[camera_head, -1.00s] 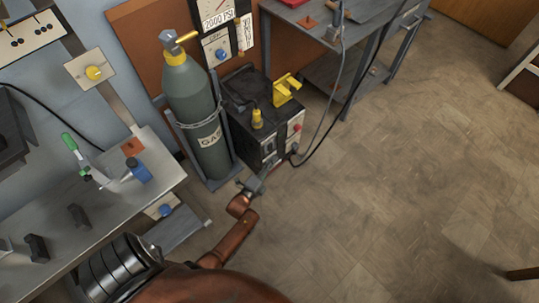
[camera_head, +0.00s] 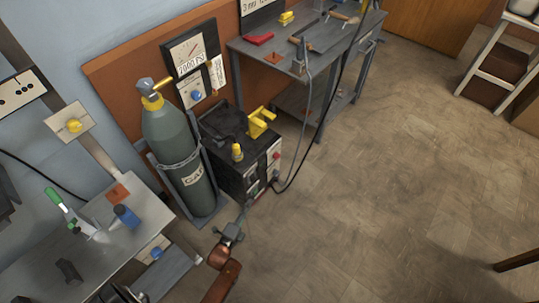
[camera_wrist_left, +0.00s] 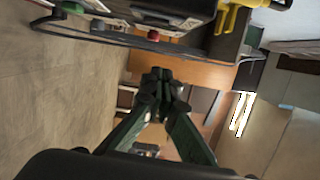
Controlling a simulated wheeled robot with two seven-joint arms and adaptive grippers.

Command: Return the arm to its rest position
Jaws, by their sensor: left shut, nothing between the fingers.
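My left arm (camera_head: 220,284) comes in at the bottom of the head view, copper-coloured. Its left gripper (camera_head: 245,209) points up the picture, in front of the dark welding machine (camera_head: 240,160). In the left wrist view, the dark fingers of this gripper (camera_wrist_left: 161,84) meet at their tips with nothing between them. The gripper appears apart from the machine, though its tips look close to the machine's lower edge in the head view. My right gripper is in neither view.
A grey gas cylinder (camera_head: 178,150) stands in a rack left of the machine. A metal workbench (camera_head: 95,258) with clamps is at lower left. A tool table (camera_head: 262,55) stands at the back. Cables hang beside the machine. Open floor (camera_head: 390,170) lies to the right.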

